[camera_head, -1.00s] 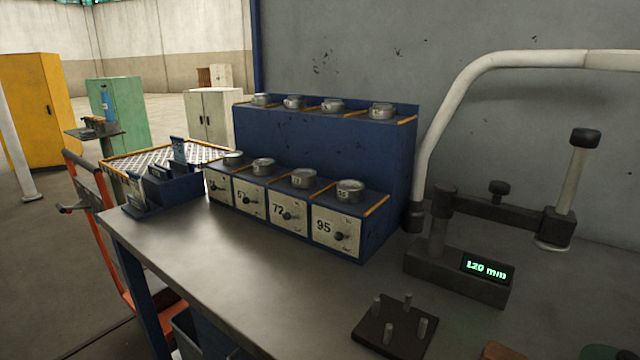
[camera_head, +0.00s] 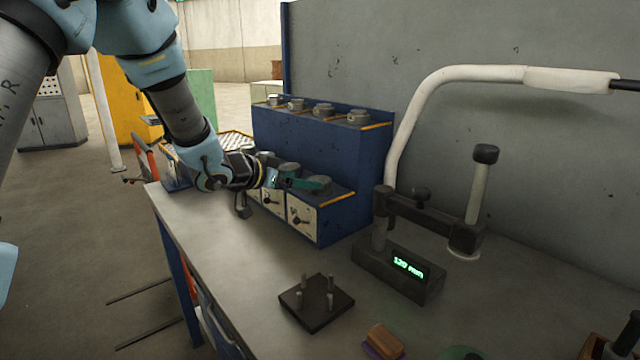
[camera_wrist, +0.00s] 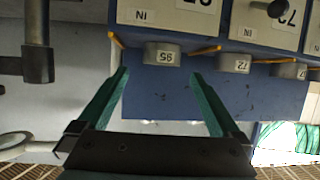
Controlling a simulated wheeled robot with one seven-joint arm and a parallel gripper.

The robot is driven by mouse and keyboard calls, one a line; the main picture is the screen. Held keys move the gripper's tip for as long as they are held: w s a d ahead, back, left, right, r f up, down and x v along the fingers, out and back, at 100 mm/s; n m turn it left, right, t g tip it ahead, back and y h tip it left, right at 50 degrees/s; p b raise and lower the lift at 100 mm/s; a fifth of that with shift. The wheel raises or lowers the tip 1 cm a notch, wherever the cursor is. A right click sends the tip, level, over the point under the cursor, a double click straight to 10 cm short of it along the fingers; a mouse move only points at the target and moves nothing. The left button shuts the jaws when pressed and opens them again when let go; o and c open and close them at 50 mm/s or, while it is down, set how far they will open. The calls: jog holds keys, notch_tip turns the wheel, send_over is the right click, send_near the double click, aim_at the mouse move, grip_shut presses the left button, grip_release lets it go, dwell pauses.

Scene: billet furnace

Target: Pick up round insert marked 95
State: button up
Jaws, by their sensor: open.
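The round insert marked 95 (camera_wrist: 162,53) is a grey metal disc on the lower step of the blue rack. In the wrist view, which is upside down, its label faces me and it lies just beyond and between my fingertips. My gripper (camera_wrist: 160,75) has two green fingers spread apart with nothing between them. In the head view my gripper (camera_head: 300,183) reaches in from the left over the lower step and partly covers the insert (camera_head: 322,187) at the right end.
Inserts marked 72 (camera_wrist: 234,63) and 73 (camera_wrist: 288,70) sit beside it. The blue rack (camera_head: 350,150) rises behind with a second row on top. A measuring stand (camera_head: 400,270) and a pegged plate (camera_head: 316,305) stand to the right.

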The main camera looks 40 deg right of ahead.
jog(key=shift+f+p+x, duration=0.2)
jog(key=shift+p+x, duration=0.45)
jog(key=shift+x, duration=0.95)
jog(key=shift+f+p+x, duration=0.2)
jog(key=shift+p+x, duration=0.45)
jog(key=shift+x, duration=0.95)
jog(key=shift+w+a, duration=0.1)
jog(key=shift+a, duration=0.05)
grip_shut()
jog(key=shift+r, duration=0.1)
